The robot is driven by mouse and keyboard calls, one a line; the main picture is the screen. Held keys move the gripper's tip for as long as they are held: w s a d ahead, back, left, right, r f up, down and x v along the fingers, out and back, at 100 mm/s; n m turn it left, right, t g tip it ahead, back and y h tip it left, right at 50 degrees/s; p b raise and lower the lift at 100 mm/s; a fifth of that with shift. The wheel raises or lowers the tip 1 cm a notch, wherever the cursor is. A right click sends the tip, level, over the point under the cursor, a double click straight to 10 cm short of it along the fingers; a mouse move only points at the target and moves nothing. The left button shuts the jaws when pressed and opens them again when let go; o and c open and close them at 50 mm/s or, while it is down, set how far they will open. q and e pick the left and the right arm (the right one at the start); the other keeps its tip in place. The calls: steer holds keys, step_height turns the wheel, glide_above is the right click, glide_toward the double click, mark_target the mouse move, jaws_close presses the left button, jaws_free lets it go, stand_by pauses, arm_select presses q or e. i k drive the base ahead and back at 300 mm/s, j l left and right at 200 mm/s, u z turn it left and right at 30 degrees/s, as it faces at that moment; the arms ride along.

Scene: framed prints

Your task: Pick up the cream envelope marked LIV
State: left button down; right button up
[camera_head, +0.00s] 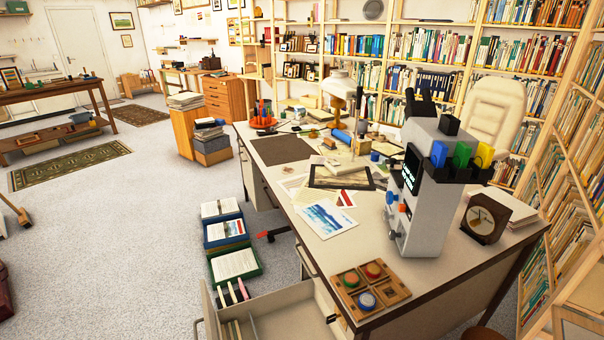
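I cannot make out a cream envelope marked LIV; lettering on the papers is too small to read. Several papers lie on the desk (345,262), among them a blue-and-white print (325,218) and pale sheets around a dark-framed picture (341,178). A desk drawer (278,309) at the front left is open, with upright dividers or folders inside; its contents are partly cut off by the frame's lower edge. Neither of my grippers shows in this view.
A tall grey device (428,205) with coloured blocks stands on the desk's right part, beside a dark clock (484,219). A wooden tray (370,289) with round pieces sits at the near corner. Paper trays (227,231) stand left of the desk. Carpet (120,240) at left is largely clear.

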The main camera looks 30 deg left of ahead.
mark_target(232, 293)
steer(key=u, duration=1.4)
